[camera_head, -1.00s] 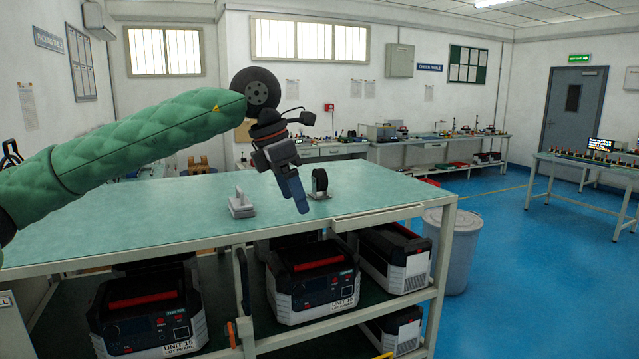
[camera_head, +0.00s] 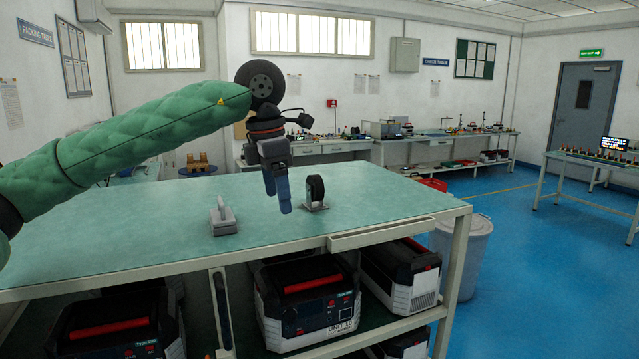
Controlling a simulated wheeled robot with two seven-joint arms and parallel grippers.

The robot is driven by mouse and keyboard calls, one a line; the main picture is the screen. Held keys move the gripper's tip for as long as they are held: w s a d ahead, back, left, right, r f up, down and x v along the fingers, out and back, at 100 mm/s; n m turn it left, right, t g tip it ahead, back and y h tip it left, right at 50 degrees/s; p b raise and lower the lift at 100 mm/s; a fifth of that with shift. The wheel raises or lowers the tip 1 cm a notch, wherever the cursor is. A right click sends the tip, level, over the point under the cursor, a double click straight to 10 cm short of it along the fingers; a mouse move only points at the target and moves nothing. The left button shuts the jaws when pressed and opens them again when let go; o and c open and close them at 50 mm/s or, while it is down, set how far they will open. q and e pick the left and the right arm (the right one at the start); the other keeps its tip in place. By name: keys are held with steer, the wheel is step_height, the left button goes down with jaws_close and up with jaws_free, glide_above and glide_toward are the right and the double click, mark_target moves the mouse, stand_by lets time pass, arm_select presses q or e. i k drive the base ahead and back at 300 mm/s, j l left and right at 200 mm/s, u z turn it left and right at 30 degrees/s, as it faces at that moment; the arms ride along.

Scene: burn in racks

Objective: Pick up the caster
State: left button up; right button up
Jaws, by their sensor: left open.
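The caster (camera_head: 315,190) stands upright on the green table top (camera_head: 380,200), with a black wheel and a pale metal bracket and base. My left gripper (camera_head: 278,205) hangs above the table just left of the caster, with its blue fingers pointing down. It is open and empty, and it looks apart from the caster. The two fingers nearly overlap from this angle, and I cannot tell its exact height above the table. My right gripper is not in view.
A grey metal piece with an upright handle (camera_head: 223,218) stands on the table to the left. Black and white cases (camera_head: 306,300) fill the shelf below. A grey bin (camera_head: 466,250) stands right of the table. The table's right part is clear.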

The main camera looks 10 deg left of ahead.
mark_target(314, 185)
steer(key=i, duration=1)
